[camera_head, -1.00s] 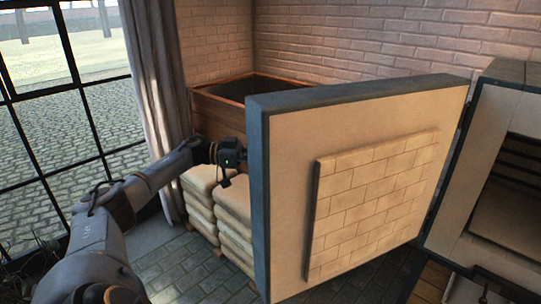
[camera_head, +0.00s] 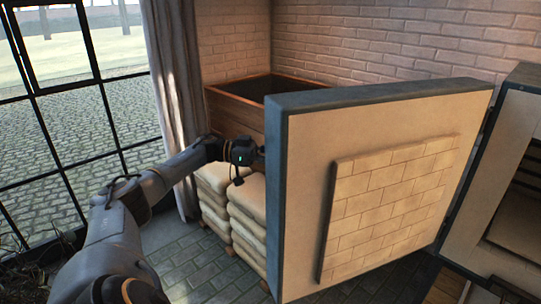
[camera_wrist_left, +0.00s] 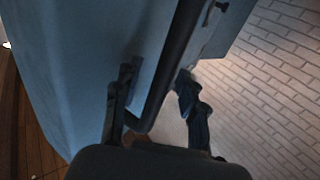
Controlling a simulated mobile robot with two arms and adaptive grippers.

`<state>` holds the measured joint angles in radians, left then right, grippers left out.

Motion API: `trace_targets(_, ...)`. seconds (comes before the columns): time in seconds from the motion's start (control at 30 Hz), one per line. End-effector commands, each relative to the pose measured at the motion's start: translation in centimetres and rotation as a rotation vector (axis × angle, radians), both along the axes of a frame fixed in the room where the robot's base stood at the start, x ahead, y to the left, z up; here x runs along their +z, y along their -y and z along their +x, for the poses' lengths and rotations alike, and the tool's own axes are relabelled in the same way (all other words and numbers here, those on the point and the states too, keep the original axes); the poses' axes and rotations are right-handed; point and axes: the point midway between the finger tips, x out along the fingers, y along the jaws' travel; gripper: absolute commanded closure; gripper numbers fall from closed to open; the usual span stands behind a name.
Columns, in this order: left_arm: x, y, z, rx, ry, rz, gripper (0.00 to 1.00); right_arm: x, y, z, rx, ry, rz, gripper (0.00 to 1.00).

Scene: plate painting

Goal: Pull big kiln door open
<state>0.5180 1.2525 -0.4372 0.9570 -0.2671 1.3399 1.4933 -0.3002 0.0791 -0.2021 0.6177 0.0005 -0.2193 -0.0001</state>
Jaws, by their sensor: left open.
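The big kiln door (camera_head: 302,200) stands wide open, swung out from the kiln (camera_head: 512,150) at the right. Its pale inner face with a raised brick panel (camera_head: 385,205) faces me. My left gripper (camera_wrist_left: 157,85) is open at the outer side of the door, close to its free edge. In the left wrist view a dark bar handle (camera_wrist_left: 172,80) runs between the two fingers. I cannot tell whether the fingers touch it. In the head view the fingertips are hidden behind the door edge. My right gripper is not in view.
Stacked pale sacks (camera_head: 245,215) and a wooden bin (camera_head: 237,113) stand behind the door, near my left arm. A curtain (camera_head: 178,90) and a large window (camera_head: 80,120) are at the left. Tiled floor (camera_head: 190,265) shows free below my arm.

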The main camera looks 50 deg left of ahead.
Motion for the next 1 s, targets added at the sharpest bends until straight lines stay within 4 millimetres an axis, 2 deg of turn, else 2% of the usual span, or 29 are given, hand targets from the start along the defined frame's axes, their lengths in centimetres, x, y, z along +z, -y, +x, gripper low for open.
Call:
trace_targets(0.17, -0.1, -2.2, -1.7, 0.006, -0.003, 0.002, 0.59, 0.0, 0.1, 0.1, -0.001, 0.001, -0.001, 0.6)
trace_targets(0.5, 0.1, -7.9, -6.5, 0.009, 0.0, 0.0, 0.59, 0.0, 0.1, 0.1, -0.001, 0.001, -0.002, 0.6)
trace_targets(0.7, 0.0, -9.2, -7.6, 0.007, 0.0, 0.001, 0.59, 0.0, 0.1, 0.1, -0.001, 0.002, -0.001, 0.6)
trace_targets(1.0, 0.0, -9.5, -7.9, 0.005, -0.002, 0.001, 0.59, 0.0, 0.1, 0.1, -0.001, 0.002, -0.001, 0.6)
